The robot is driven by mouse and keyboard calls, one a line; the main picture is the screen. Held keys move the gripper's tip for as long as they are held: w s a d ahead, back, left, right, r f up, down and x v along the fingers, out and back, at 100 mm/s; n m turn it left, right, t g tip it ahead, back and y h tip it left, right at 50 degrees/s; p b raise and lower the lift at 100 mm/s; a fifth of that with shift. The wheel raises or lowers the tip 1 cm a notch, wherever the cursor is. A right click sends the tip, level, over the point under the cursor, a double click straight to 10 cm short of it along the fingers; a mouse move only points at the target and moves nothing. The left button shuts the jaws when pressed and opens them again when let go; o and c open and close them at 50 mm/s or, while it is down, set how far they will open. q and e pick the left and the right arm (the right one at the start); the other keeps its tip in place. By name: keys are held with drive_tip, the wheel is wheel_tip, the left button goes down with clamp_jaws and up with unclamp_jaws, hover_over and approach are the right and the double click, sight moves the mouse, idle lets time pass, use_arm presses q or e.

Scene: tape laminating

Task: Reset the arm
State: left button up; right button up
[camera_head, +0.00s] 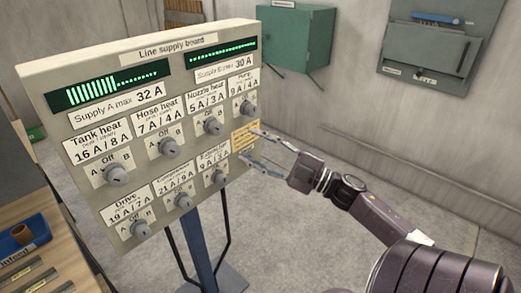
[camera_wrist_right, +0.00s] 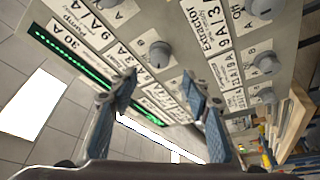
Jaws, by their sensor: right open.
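The line supply board (camera_head: 228,33) stands upright on a blue post in the left half of the head view. It carries two green displays and several grey knobs, such as the tank heat knob (camera_head: 115,175) and the extractor knob (camera_head: 219,177). My right gripper (camera_head: 250,144) is open and empty in front of the board's right edge, by a yellow label (camera_head: 243,135). In the right wrist view the open right gripper (camera_wrist_right: 160,78) shows both blue-grey fingers apart below a knob (camera_wrist_right: 160,55), with nothing between them. I cannot tell whether a fingertip touches the board. My left gripper is not in view.
A wooden bench (camera_head: 55,245) with a blue tray (camera_head: 14,238) holding a brown piece is at the lower left. A green wall cabinet (camera_head: 295,38) and a grey wall box (camera_head: 430,45) hang behind. The floor right of the board is clear.

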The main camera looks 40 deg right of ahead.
drive_tip(key=shift+v, duration=0.85)
